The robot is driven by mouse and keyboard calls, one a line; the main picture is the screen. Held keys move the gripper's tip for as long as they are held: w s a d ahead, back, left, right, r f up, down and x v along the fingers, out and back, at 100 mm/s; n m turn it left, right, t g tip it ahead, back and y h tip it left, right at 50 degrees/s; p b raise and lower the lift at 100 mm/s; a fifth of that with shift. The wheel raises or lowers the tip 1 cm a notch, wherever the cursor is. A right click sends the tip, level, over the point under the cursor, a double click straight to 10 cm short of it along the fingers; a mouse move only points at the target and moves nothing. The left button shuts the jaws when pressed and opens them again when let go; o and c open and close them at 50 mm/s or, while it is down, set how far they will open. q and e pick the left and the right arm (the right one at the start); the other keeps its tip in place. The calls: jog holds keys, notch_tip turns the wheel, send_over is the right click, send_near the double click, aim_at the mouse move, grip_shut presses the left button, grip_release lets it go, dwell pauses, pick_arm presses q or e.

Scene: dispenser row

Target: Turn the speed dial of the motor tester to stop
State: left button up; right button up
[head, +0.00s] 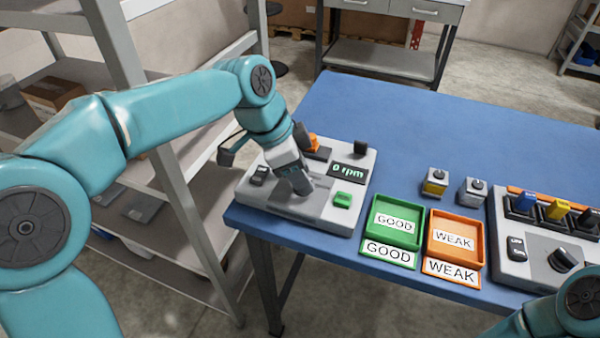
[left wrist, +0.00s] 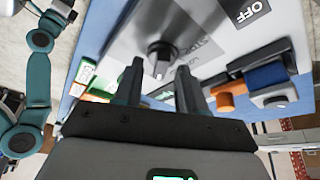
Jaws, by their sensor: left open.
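The motor tester (head: 265,203) is a light grey box at the left end of the blue table. Its display (head: 347,172) reads "0 rpm". My left gripper (head: 300,186) is over its top, pointing down, and hides the speed dial in the head view. In the left wrist view the black speed dial (left wrist: 160,52) sits just beyond and between the tips of the open left gripper (left wrist: 160,72). I cannot tell whether the fingers touch it. A pale mark on the dial points toward the gripper. A partly readable "STOP" label (left wrist: 207,47) is to its right.
The tester has a rocker switch (head: 259,175) and a green button (head: 343,200). Beside it are a green GOOD tray (head: 421,243) and an orange WEAK tray (head: 457,261). Another grey device (head: 515,270) with a dial stands right. The table's middle back is clear.

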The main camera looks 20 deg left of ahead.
pick_arm(q)
grip_shut()
